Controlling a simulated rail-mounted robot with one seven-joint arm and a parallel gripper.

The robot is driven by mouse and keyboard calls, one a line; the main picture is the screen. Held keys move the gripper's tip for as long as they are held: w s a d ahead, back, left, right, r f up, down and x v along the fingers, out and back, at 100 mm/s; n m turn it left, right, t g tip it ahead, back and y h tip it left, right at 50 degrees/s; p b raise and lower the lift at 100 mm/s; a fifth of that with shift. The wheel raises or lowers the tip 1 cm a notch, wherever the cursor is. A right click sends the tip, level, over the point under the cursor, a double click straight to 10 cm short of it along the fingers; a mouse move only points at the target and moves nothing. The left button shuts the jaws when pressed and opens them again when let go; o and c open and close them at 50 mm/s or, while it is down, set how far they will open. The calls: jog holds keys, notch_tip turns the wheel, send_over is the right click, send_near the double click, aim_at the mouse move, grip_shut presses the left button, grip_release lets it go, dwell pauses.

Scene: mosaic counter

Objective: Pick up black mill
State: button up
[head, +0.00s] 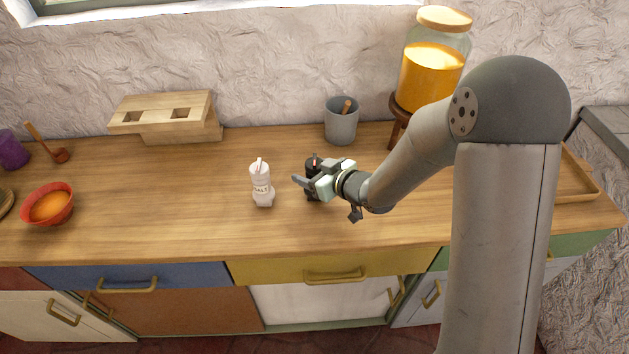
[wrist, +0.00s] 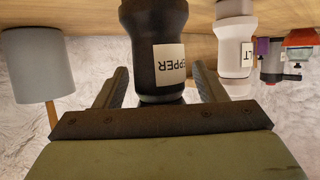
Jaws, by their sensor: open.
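The black mill (wrist: 158,45) has a white label reading PEPPER and appears upside down in the wrist view. It stands between the two spread fingers of my gripper (head: 306,183), with a visible space on each side. In the head view the mill (head: 312,163) stands upright on the counter, partly hidden by my gripper. My gripper is open and reaches in from the right at the mill's height. Whether a finger touches the mill cannot be told.
A white salt mill (head: 262,185) stands close on the left; it also shows in the wrist view (wrist: 235,45). Behind are a grey cup (head: 341,122) and a juice jar (head: 433,70) on a stand. A wooden block (head: 165,115) and red bowl (head: 48,204) are left. The front counter is clear.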

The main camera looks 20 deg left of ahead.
jog(key=shift+w+a+f, duration=0.2)
jog(key=shift+w+a, duration=0.05)
jog(key=shift+a, duration=0.15)
jog(key=c, duration=1.1)
jog(key=shift+r, duration=0.1)
